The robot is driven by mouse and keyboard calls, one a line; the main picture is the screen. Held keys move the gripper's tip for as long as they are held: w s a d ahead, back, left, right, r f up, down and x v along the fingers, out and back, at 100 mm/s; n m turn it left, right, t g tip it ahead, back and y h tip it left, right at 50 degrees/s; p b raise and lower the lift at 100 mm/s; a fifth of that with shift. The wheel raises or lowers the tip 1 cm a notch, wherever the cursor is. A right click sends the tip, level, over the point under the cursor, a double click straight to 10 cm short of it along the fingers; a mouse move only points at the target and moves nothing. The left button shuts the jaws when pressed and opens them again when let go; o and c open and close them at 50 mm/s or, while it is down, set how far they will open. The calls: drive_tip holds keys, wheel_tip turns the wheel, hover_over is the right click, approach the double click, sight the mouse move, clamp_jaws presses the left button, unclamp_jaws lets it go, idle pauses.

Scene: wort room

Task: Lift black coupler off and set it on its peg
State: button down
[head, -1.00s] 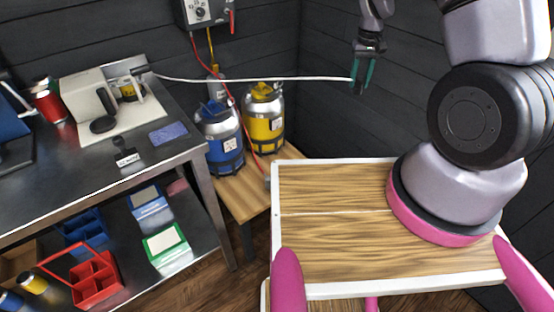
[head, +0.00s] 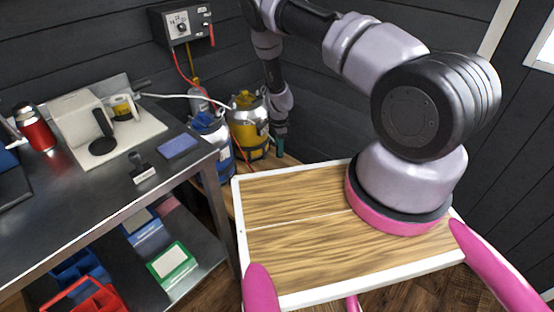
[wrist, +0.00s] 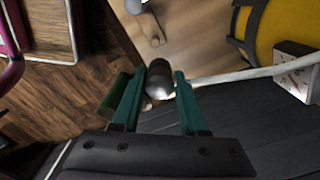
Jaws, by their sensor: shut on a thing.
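My gripper (head: 279,147), with its teal fingers, is low beside the right side of the yellow keg (head: 248,122) in the head view. In the wrist view my gripper (wrist: 160,98) is shut on a dark, rounded piece, which appears to be the black coupler (wrist: 159,76). In the head view the coupler is too small and hidden to make out. A small knobbed fitting (wrist: 154,38) on the wood above the fingers may be a peg; I cannot tell.
A blue keg (head: 213,140) stands left of the yellow one on a low wooden bench. A control box (head: 182,24) hangs on the wall above. A steel table (head: 80,195) is at left. A green cylinder (wrist: 113,92) lies beside the left finger in the wrist view.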

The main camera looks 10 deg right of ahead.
sight(277, 154)
drive_tip(key=f+m, duration=0.1)
drive_tip(key=f, duration=0.1)
drive_tip(key=f+m, duration=0.1)
drive_tip(key=s+a+f, duration=0.1)
drive_tip(key=f, duration=0.1)
drive_tip(key=shift+f+m, duration=0.35)
drive_tip(key=shift+m, duration=0.05)
drive_tip(key=shift+f, duration=2.15)
drive_tip(key=shift+f, duration=1.7)
unclamp_jaws()
idle(0.3)
wheel_tip(277, 154, up, 7)
idle(1.1)
